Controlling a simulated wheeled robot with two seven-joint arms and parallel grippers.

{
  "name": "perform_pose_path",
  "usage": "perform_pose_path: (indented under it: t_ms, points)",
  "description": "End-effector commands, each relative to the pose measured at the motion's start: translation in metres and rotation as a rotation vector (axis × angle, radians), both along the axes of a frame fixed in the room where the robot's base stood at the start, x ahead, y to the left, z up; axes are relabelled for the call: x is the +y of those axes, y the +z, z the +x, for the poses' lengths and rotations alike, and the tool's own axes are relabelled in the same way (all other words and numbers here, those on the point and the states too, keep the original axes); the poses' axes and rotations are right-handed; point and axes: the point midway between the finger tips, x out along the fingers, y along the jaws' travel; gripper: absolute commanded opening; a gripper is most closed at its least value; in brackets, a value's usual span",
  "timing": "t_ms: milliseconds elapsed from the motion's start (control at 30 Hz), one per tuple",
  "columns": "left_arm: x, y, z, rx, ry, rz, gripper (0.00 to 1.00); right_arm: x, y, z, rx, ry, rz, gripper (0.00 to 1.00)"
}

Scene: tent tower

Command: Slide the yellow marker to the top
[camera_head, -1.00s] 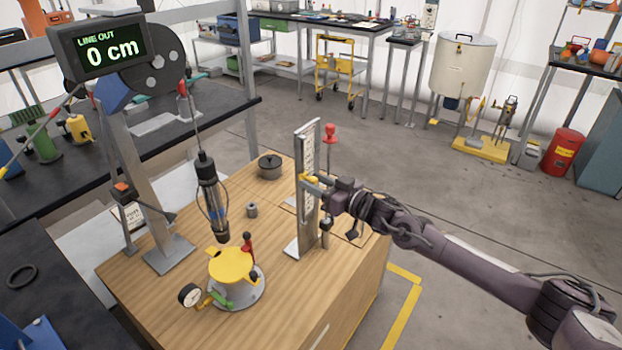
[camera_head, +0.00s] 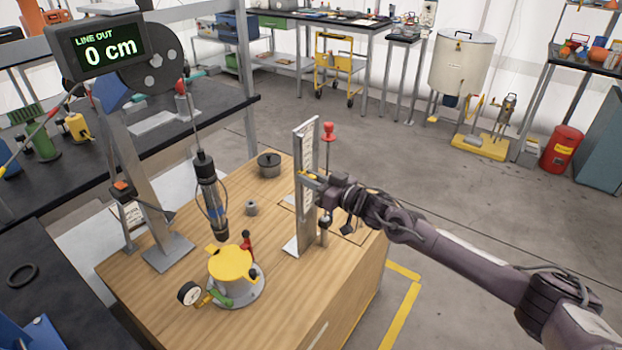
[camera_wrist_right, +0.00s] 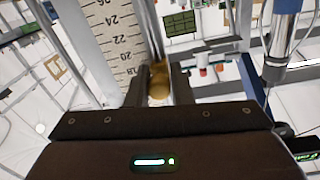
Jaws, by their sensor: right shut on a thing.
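The yellow marker (camera_head: 308,175) sits on an upright scale board (camera_head: 304,150), between its middle and its top, in the head view. My right gripper (camera_head: 314,180) is at the board, shut on the marker. In the right wrist view the marker (camera_wrist_right: 158,82) shows as a rounded yellow piece between the two fingers, against a metal rod (camera_wrist_right: 150,35). The printed scale (camera_wrist_right: 112,35) is left of it, with 18 to 26 readable. The fingers partly hide the marker. My left gripper is not in view.
The board stands on a wooden cabinet top (camera_head: 180,300). A red-knobbed rod (camera_head: 328,132) rises close behind it. A yellow-topped device (camera_head: 231,262), a hanging probe (camera_head: 210,195) and a dark pot (camera_head: 268,165) stand to the left. A display (camera_head: 97,52) reads 0 cm.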

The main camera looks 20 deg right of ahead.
Motion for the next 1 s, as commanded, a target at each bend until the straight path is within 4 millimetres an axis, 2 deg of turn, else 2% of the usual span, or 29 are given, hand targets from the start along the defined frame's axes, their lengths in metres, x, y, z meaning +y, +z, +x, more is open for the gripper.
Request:
perform_pose_path:
  t_ms: [200,333,500,767,800,933,1000]
  points:
    - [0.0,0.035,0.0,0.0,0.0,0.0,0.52,-0.002,0.049,0.001,0.0,-0.007,0.001,0.0]
    - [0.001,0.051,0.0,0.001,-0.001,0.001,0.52,-0.002,0.073,0.001,-0.001,-0.007,0.001,0.0]
    - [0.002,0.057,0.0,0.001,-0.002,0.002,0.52,-0.003,0.084,0.001,0.0,-0.008,0.0,0.0]
    - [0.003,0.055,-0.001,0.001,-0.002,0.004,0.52,-0.003,0.086,0.002,-0.007,-0.01,0.001,0.0]
    - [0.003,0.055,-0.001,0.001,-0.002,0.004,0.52,-0.003,0.087,0.002,-0.007,-0.01,0.001,0.21]
    - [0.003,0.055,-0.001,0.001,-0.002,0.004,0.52,-0.003,0.086,0.002,-0.006,-0.008,0.002,0.39]
    - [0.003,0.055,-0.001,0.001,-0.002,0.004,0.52,-0.002,0.085,0.002,-0.004,-0.007,0.001,0.41]
